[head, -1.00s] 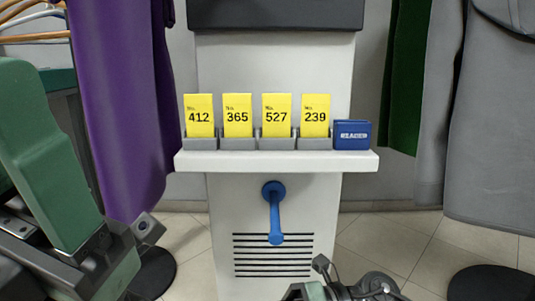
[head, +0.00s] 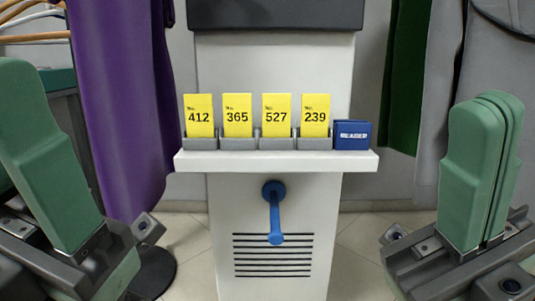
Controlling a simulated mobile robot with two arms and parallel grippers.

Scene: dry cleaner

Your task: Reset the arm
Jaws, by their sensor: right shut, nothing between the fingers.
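My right gripper (head: 487,100) stands at the right of the head view with its fingertips pointing up. Its two green fingers are pressed together with nothing between them. My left gripper (head: 22,75) is at the left edge, also pointing up. One green finger shows well and the rest is cut off by the frame, so its opening cannot be judged. Both grippers are apart from the stand in the middle.
A white stand has a shelf (head: 275,161) with yellow tickets 412, 365, 527 and 239 in grey holders and a blue block (head: 353,135). A blue lever (head: 275,220) hangs below. A purple garment (head: 120,110) hangs left, grey garments (head: 490,75) right.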

